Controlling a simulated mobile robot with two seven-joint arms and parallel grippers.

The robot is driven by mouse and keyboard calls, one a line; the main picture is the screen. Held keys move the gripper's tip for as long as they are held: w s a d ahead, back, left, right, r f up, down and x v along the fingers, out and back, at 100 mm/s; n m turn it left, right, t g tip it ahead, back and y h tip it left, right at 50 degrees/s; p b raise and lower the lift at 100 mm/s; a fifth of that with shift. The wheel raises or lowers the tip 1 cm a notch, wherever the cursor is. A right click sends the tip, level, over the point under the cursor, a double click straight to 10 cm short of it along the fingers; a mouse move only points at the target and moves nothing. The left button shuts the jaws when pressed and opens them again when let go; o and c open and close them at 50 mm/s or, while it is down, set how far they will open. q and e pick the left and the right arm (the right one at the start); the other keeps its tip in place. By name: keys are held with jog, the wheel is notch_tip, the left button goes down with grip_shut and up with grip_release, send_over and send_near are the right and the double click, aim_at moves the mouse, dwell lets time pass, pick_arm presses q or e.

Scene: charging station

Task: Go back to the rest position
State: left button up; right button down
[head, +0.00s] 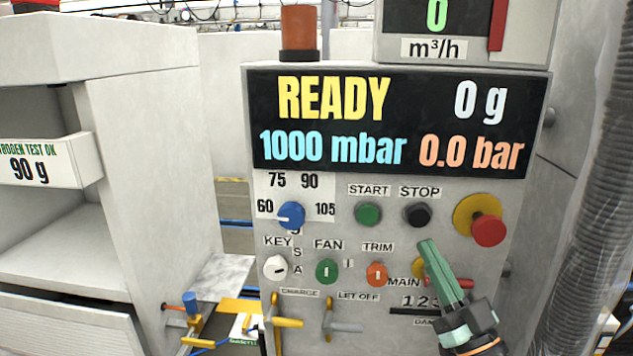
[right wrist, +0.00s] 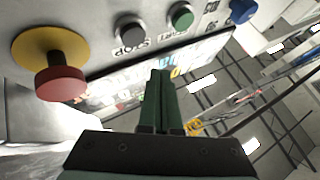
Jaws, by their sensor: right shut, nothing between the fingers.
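My right gripper (head: 427,246) is in front of the lower right part of the control panel (head: 330,205). Its green fingers are closed together and empty, just below the black STOP button (head: 418,215). In the right wrist view the shut fingers (right wrist: 160,85) point toward the panel's display, with the STOP button (right wrist: 130,30) and the green START button (right wrist: 181,17) beyond them. I cannot tell from these views whether the fingertips touch the panel. The gripper hides part of the MAIN label area and a yellow knob (head: 418,268). My left gripper is not in view.
A red emergency knob (head: 488,231) on a yellow base sticks out to the right of the gripper. A ribbed grey hose (head: 590,180) hangs at the far right. Yellow (head: 285,322) and grey (head: 345,326) valve handles stick out below. A grey cabinet (head: 150,150) stands left.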

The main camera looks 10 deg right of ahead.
notch_tip(320, 180, down, 23)
jog(key=s+a+m+g+h, duration=0.2)
jog(key=s+m+g+h, duration=0.1)
jog(key=g+h, duration=0.25)
jog(key=s+f+g, duration=0.2)
jog(key=f, duration=0.2)
jog(key=s+a+f+g, duration=0.1)
jog(key=s+f, duration=0.2)
jog(key=f, duration=0.1)
jog(key=s+a+f+n+g, duration=0.1)
jog(key=s+f+g, duration=0.1)
jog(key=f, duration=0.3)
jog(key=shift+s+a+g+y, duration=0.2)
jog(key=shift+s+g+y, duration=0.05)
jog(key=shift+s+g, duration=0.1)
jog(key=s+a+f+g, duration=0.3)
jog(key=s+f, duration=0.5)
jog(key=s, duration=0.1)
jog(key=shift+n+g+y, duration=0.3)
jog(key=shift+n+g, duration=0.1)
jog(key=c, duration=1.5)
grip_release()
